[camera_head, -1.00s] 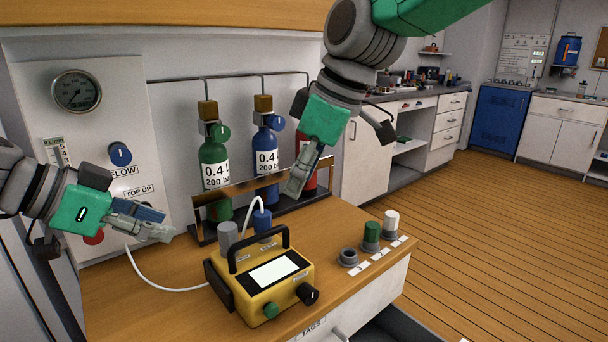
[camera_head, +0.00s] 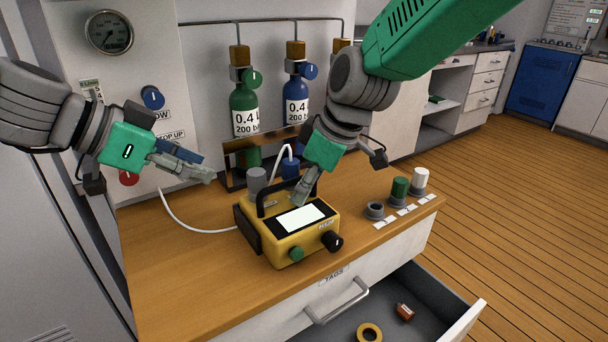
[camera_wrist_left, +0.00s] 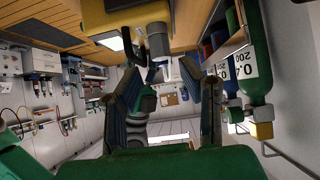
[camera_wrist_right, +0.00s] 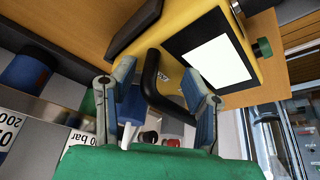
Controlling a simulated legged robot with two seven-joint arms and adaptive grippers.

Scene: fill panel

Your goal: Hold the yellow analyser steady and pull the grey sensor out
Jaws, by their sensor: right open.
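The yellow analyser (camera_head: 275,243) stands on the wooden counter, with a bright screen and a black carry handle (camera_head: 262,198). The grey sensor (camera_head: 256,180) is an upright cylinder at its back left; it also shows in the left wrist view (camera_wrist_left: 158,45). My left gripper (camera_head: 210,176) is open and empty, left of the grey sensor and apart from it. My right gripper (camera_head: 300,203) is open at the analyser's top. In the right wrist view the handle (camera_wrist_right: 150,80) lies between its fingers; I cannot tell whether they touch it.
A blue sensor (camera_head: 290,168) with a white tube stands beside the grey one. Gas cylinders (camera_head: 245,120) stand behind. A black socket (camera_head: 375,210) and green and white caps (camera_head: 399,188) sit to the right. The drawer (camera_head: 440,325) is open below. The counter's front left is clear.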

